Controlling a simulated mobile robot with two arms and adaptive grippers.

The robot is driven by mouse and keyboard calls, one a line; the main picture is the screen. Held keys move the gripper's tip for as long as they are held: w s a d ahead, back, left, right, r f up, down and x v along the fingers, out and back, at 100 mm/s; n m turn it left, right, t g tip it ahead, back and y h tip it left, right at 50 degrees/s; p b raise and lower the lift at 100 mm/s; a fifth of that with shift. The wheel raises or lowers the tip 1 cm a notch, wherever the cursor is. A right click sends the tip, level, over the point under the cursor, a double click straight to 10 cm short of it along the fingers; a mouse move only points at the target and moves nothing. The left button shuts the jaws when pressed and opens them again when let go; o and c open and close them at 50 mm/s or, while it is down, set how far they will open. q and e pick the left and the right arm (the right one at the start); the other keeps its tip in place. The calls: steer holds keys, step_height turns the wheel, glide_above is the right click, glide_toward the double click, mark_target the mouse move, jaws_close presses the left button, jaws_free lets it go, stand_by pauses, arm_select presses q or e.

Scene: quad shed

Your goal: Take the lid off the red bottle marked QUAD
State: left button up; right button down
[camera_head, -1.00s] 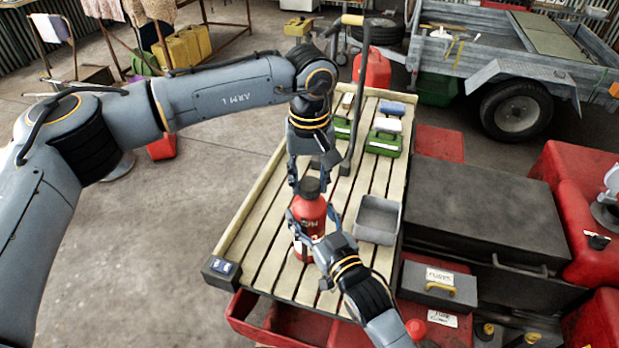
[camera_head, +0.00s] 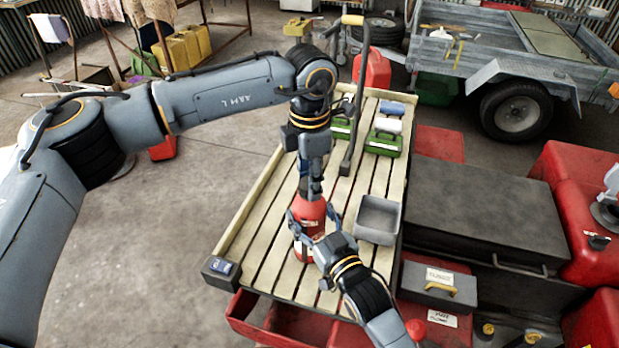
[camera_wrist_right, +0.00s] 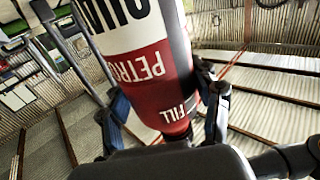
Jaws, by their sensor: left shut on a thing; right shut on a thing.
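The red bottle (camera_head: 308,212) stands upright on the slatted wooden bench top. In the right wrist view the bottle (camera_wrist_right: 150,70) shows a white label with part of a dark word, plus "PETROL" and "FILL" on red. My right gripper (camera_head: 318,238) is shut around the bottle's body from the front right; its fingers also show on both sides in the right wrist view (camera_wrist_right: 165,105). My left gripper (camera_head: 310,182) points down from above and is shut on the dark lid at the bottle's top. The lid is mostly hidden by the fingers, so I cannot tell whether it sits on the neck.
A grey open tray (camera_head: 377,222) stands just right of the bottle. Green cases (camera_head: 383,143) lie at the bench's far end near an upright handle. The left slats are clear.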

arm_select(q)
steer(key=n, duration=0.6)
steer(key=shift+n, duration=0.4)
steer(key=n, duration=0.8)
steer(key=shift+w, duration=0.1)
steer(key=shift+r, duration=0.1)
steer(key=shift+r, duration=0.1)
steer(key=shift+r, duration=1)
steer(key=shift+r, duration=2)
arm_select(e)
steer(key=shift+c, duration=1.1)
jaws_free()
